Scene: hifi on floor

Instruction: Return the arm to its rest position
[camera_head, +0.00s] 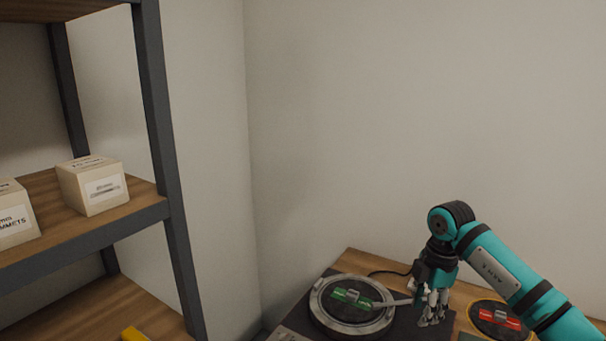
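My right arm comes in from the lower right, teal with black bands. Its gripper (432,309) points down over the low wooden table, just right of a round turntable-like device (322,313) with a green piece (351,298) on it. A pale tonearm-like bar (392,303) reaches from the device towards the fingers; I cannot tell whether they touch it. The fingers are small and close together here, and their opening is unclear. My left gripper is not in view.
A second round device with a red piece (499,319) lies right of the gripper, partly behind my arm. A shelf (80,229) with boxes (92,185) stands at the left. A yellow object (134,334) lies on its lower board. The wall above the table is bare.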

